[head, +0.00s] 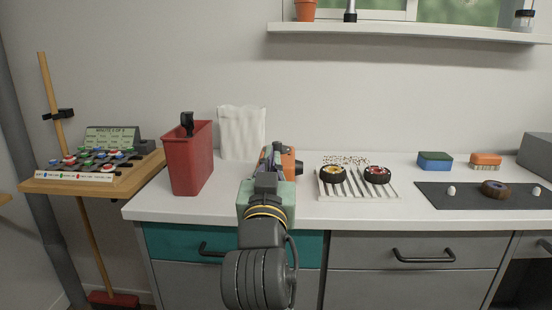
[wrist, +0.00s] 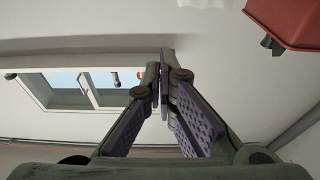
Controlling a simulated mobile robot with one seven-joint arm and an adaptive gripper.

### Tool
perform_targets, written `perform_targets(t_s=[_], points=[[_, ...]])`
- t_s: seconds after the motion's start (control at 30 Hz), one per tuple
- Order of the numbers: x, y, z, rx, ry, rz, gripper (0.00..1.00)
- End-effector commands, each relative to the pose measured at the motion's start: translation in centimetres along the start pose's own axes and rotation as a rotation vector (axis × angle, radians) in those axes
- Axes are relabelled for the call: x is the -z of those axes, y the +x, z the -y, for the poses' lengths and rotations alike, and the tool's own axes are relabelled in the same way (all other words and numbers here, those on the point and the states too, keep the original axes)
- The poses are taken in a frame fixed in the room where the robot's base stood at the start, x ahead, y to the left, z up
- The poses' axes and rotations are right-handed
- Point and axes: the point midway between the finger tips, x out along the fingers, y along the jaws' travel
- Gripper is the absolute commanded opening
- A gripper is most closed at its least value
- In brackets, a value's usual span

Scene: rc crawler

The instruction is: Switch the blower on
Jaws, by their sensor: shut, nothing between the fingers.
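The blower seems to be the orange and dark tool (head: 288,160) on the white counter, with a dark round end facing right. My arm and gripper stand in front of it and hide much of its left and lower part, so its switch cannot be made out. My gripper (head: 272,157) is at the blower's left side in the head view; whether it touches the blower cannot be told. In the wrist view, which is upside down, my gripper (wrist: 163,78) has its fingertips together with nothing between them. The blower does not show there.
A red bin (head: 190,160) with a black item in it stands left of my gripper; it also shows in the wrist view (wrist: 292,28). A white bag (head: 241,133) stands behind. A rack (head: 385,191) with two wheels is at the right, then a dark mat (head: 450,202).

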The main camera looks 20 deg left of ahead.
Motion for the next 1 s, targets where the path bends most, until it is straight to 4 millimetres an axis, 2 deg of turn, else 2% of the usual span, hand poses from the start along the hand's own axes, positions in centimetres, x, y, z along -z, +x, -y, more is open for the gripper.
perform_targets(t_s=[0.17,0.83,1.0], points=[[0.2,0.1,0.1,0.001,0.000,0.000,0.00],[0.6,2.7,0.1,0.001,-0.001,0.004,0.00],[0.3,6.6,0.1,0.002,-0.003,-0.001,0.00]])
